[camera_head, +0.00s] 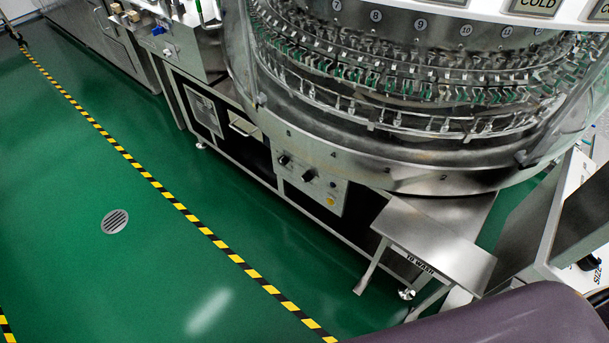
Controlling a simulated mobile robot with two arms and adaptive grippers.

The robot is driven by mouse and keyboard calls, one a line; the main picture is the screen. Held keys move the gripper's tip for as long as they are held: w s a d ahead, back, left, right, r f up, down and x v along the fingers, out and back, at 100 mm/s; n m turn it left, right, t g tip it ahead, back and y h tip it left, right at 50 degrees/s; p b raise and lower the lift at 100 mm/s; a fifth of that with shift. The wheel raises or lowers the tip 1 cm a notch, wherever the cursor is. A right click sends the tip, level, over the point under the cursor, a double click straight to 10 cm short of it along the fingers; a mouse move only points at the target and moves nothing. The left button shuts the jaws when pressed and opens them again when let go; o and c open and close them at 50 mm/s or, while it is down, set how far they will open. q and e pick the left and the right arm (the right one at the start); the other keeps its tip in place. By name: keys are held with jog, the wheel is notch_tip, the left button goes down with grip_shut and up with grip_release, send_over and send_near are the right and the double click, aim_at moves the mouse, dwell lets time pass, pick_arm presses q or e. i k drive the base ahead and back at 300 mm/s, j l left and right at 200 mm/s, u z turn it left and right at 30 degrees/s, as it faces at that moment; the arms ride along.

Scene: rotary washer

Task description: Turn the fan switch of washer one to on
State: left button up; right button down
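The washer (400,165) is a large round metal machine with rings of clips and numbered positions. Below its drum, on the front of the base frame, is a grey control panel (298,186). The panel carries a black knob (308,176), a smaller dark knob (283,160) and a yellow round button (330,201). The panel's lettering is too small to read, so I cannot tell which control is the fan switch or how it is set. Neither of my grippers is in view.
A metal shelf marked "TO WASH" (452,253) juts out right of the panel. A dark purple-grey rounded surface (500,318) fills the lower right. Green floor (90,270) with a drain (115,221) and a yellow-black stripe (180,206) is clear at left.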

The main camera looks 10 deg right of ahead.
aim_at(306, 176)
jog(key=z, duration=0.15)
jog(key=i+j+z, duration=0.15)
jog(key=j+z, duration=0.15)
jog(key=i+j+z, duration=0.15)
jog(key=j+z, duration=0.45)
jog(key=i+j, duration=0.05)
